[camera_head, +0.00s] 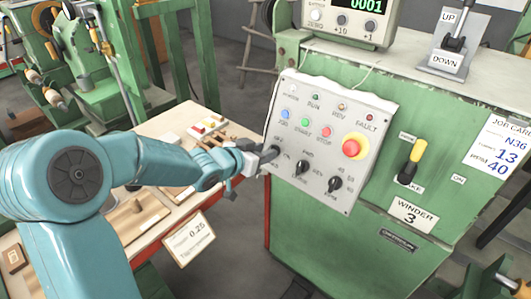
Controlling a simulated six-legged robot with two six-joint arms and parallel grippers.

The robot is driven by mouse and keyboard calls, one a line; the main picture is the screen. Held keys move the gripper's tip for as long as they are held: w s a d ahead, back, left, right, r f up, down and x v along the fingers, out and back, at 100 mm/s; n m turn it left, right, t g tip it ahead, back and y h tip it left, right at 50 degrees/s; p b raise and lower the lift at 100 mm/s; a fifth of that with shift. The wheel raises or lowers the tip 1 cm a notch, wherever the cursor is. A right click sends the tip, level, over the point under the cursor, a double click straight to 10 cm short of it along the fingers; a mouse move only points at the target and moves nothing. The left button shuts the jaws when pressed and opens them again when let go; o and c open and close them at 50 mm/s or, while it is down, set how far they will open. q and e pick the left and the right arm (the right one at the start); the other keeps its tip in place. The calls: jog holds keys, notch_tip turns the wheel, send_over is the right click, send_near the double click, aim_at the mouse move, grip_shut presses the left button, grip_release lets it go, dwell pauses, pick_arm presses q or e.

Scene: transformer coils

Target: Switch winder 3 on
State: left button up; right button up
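Winder 3 is the green machine (345,243) filling the right half, with a "WINDER 3" label (413,215). Its grey control panel (330,140) faces me. The panel has lamps along the top, blue, green and red buttons, a red mushroom button (355,146), and two black rotary knobs (302,168) (334,184) along the bottom. My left gripper (266,155) is at the panel's lower left edge, where an ON marking shows beside it. It covers whatever control sits there. I cannot tell whether the fingers are closed or touching. My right gripper is out of view.
A yellow-handled brake lever (412,162) is right of the panel. An UP/DOWN lever (454,42) and a counter reading 0001 (350,18) are on top. A wooden bench (150,228) with small parts lies under my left arm. Another green machine (85,75) stands at the back left.

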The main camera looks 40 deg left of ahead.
pick_arm(q)
jog(key=shift+x, duration=1)
jog(key=shift+a, duration=0.1)
grip_shut()
jog(key=m+b, duration=0.3)
jog(key=m, duration=0.3)
jog(key=m+b, duration=0.3)
jog(key=m, duration=0.2)
jog(key=d+f+m+b, duration=0.1)
jog(key=m+b, duration=0.3)
jog(key=m, duration=0.2)
jog(key=shift+s+m, duration=0.2)
jog(key=shift+m, duration=0.1)
